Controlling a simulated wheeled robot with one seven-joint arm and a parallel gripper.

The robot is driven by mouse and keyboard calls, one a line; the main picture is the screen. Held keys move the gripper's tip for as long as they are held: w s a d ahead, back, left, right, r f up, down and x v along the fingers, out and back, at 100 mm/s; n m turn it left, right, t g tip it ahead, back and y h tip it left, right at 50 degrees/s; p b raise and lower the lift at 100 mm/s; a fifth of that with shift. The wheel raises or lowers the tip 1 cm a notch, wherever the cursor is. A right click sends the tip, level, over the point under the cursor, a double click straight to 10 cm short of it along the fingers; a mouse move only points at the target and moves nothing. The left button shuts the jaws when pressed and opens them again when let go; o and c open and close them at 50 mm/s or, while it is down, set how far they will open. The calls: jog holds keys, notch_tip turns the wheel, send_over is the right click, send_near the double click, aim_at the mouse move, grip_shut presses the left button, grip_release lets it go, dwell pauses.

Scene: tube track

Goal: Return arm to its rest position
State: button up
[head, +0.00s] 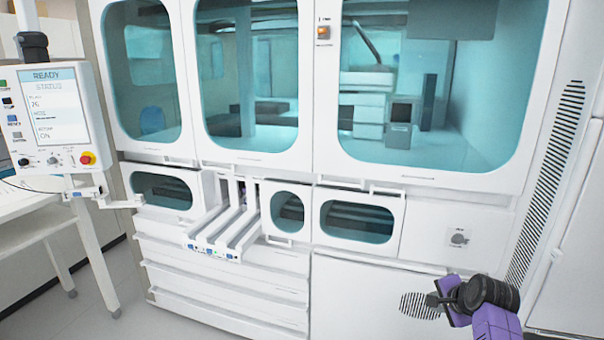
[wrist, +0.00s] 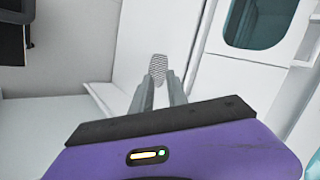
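My gripper (head: 434,300) is at the lower right of the head view, in front of the white lower panel of the machine. It also shows in the wrist view (wrist: 159,77), where its two grey fingers stand apart with nothing between them. A vent grille shows beyond the fingertips. My purple wrist and dark joint are behind the fingers in the head view. The tube track (head: 228,230), several white lanes, sticks out from the machine front at centre left, well away from my gripper. I cannot make out any tubes in the lanes.
The white machine (head: 420,185) with large teal windows fills the view. A control panel (head: 44,118) reading READY stands at the left beside a white table (head: 30,205). A small knob (head: 458,239) is on the machine above my gripper. Grey floor shows at the lower left.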

jog(key=s+a+f+n+t+h, duration=0.1)
jog(key=s+n+t+h, duration=0.2)
jog(key=s, duration=0.7)
jog(key=s+a+f+n+t, duration=0.1)
jog(key=s+a+n+t, duration=0.15)
jog(key=s+n, duration=0.5)
jog(key=s+a+r+n+y, duration=0.1)
jog(key=s+a+r, duration=0.2)
jog(key=s, duration=1)
jog(key=s+a+r+n+y, duration=0.1)
jog(key=s+a, duration=0.4)
jog(key=s, duration=0.9)
jog(key=s+a+r+n+y, duration=0.1)
jog(key=s+a+r+n, duration=0.2)
jog(key=s, duration=1.1)
notch_tip(320, 180, up, 2)
jog(key=shift+s+a+r+t, duration=0.15)
jog(key=shift+s+a+t, duration=0.15)
jog(key=shift+a, duration=0.5)
